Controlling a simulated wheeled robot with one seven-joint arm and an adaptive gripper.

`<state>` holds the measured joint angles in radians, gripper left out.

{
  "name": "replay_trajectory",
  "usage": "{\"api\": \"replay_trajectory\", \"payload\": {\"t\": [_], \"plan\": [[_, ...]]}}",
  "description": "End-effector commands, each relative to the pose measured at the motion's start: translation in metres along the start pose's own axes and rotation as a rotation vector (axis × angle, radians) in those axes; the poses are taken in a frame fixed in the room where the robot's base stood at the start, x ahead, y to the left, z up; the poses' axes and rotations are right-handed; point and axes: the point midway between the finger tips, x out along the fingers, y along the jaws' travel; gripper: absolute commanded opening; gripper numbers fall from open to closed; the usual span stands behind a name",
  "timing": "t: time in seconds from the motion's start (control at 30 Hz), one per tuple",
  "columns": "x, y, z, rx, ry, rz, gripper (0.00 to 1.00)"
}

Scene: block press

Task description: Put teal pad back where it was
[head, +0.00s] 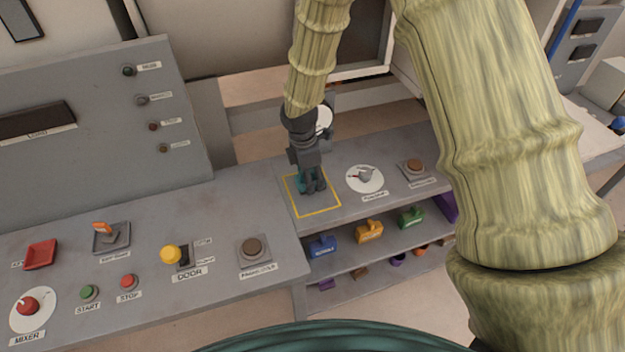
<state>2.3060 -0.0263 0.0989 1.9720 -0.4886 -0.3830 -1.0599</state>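The teal pad (301,184) shows as a small patch of teal beside my gripper's fingers, inside the yellow outlined square (325,214) on the right-hand bench top. Most of it is hidden by the gripper. My gripper (313,187) points down over this square, with its fingers low at the pad. The view is too small to show whether the fingers are closed on the pad or only around it, or whether the pad touches the bench.
A shelf below the bench holds blue (322,246), yellow (369,231) and green (411,217) pads, with a purple one (445,207) at its right end. A dial (365,178) and brown button (414,168) sit right of the square. A control panel (150,262) lies left.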

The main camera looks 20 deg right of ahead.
Motion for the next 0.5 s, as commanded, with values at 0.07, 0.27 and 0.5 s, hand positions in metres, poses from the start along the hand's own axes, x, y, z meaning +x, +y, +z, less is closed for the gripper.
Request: {"api": "replay_trajectory", "payload": {"t": [0.07,0.27,0.5], "plan": [[0.006,-0.001,-0.001,-0.001,0.000,-0.001,0.27],[0.022,0.000,-0.003,-0.001,0.000,0.001,0.27],[0.023,0.000,-0.003,-0.001,0.000,0.002,0.27]]}}
